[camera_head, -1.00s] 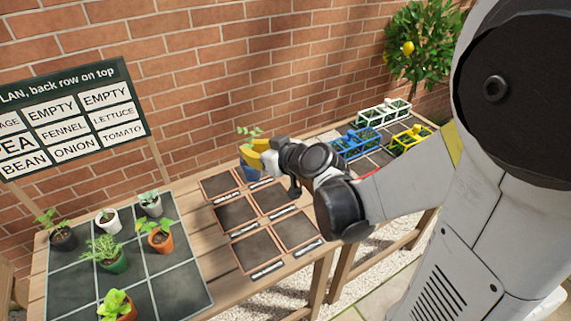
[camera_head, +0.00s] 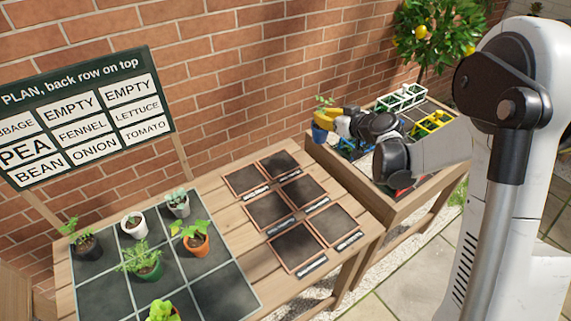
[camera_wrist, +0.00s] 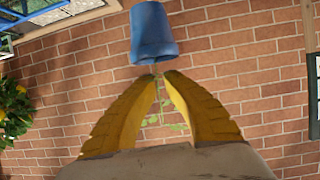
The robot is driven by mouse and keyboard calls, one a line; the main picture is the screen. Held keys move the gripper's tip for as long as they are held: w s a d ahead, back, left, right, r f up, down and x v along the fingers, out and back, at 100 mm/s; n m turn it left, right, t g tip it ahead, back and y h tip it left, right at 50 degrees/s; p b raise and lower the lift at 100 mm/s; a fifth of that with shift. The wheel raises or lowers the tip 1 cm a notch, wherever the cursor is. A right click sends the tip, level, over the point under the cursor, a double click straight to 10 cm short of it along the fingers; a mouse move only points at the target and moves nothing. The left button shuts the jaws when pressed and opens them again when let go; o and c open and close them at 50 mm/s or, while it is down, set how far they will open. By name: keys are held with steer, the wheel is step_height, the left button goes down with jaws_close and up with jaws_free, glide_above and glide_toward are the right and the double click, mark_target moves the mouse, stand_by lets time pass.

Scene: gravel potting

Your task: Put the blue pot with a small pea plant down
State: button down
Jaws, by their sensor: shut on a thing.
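The blue pot (camera_head: 319,133) with a small pea plant (camera_head: 323,101) hangs in the air by the left back corner of the right-hand table, in front of the brick wall. My gripper (camera_head: 328,121) has yellow fingers and is shut on it. In the wrist view the blue pot (camera_wrist: 152,35) is at the fingertips, and the green stems (camera_wrist: 165,115) show between the fingers. The plan board (camera_head: 85,115) shows PEA in larger letters at the left of its middle row. The dark gridded mat (camera_head: 222,290) on the left table holds several potted plants.
Several empty, brown-framed labelled squares (camera_head: 268,209) lie on the left table (camera_head: 225,165), right of the mat. White (camera_head: 402,97), blue and yellow (camera_head: 433,123) crates stand on the right-hand table, partly behind my arm. A lemon tree (camera_head: 430,35) stands behind.

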steer(key=a+f+b, duration=0.2)
steer(key=a+f, duration=0.2)
steer(key=w+a+f+b, duration=0.1)
steer(key=a+f+b, duration=0.2)
steer(key=a+f, duration=0.1)
steer(key=a+f+b, duration=0.2)
steer(key=a+f, duration=0.2)
steer(key=a, duration=0.1)
steer(key=shift+w+a+f, duration=0.2)
steer(key=shift+w+f, duration=0.1)
steer(key=shift+r, duration=0.1)
steer(key=c, duration=1.7)
jaws_free()
steer(key=shift+o, duration=0.5)
